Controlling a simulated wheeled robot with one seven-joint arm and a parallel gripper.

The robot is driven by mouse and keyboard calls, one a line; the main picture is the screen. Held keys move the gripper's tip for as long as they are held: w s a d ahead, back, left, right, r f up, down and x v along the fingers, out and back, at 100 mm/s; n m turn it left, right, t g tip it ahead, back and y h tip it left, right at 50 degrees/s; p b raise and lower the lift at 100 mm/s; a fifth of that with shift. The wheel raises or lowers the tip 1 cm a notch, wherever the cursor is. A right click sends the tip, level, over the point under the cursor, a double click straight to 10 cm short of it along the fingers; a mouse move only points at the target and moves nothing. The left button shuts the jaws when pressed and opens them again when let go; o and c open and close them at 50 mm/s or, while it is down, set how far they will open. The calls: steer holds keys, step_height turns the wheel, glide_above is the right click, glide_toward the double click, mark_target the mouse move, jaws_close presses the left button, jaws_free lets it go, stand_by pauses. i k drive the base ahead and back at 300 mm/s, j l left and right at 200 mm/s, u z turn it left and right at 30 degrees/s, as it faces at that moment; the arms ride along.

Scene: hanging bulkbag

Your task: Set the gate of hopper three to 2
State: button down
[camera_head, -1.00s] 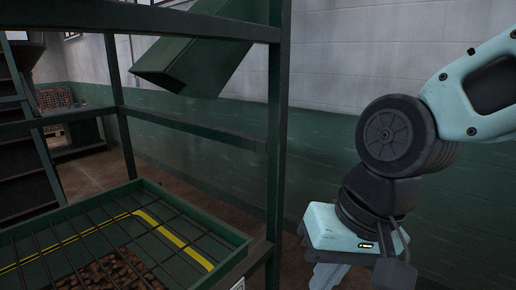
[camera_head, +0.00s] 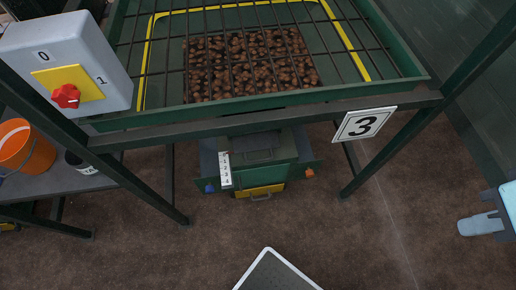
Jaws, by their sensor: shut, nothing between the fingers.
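Hopper three (camera_head: 388,92) is the green-rimmed bin with a black grid over brown lumps. The scale marks are too small for me to tell the gate's setting. My gripper (camera_head: 478,224) shows partly at the right edge, pale blue, shut and empty, well apart from the gate.
A grey switch box (camera_head: 110,62) with a red knob (camera_head: 66,96), marked 0 and 1, is at upper left. An orange bucket (camera_head: 36,152) stands on a grey bench (camera_head: 95,182). Dark frame legs (camera_head: 385,155) flank the gate. The brown floor in front is largely clear.

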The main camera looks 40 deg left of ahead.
mark_target(244, 144)
steer(key=u, duration=1.4)
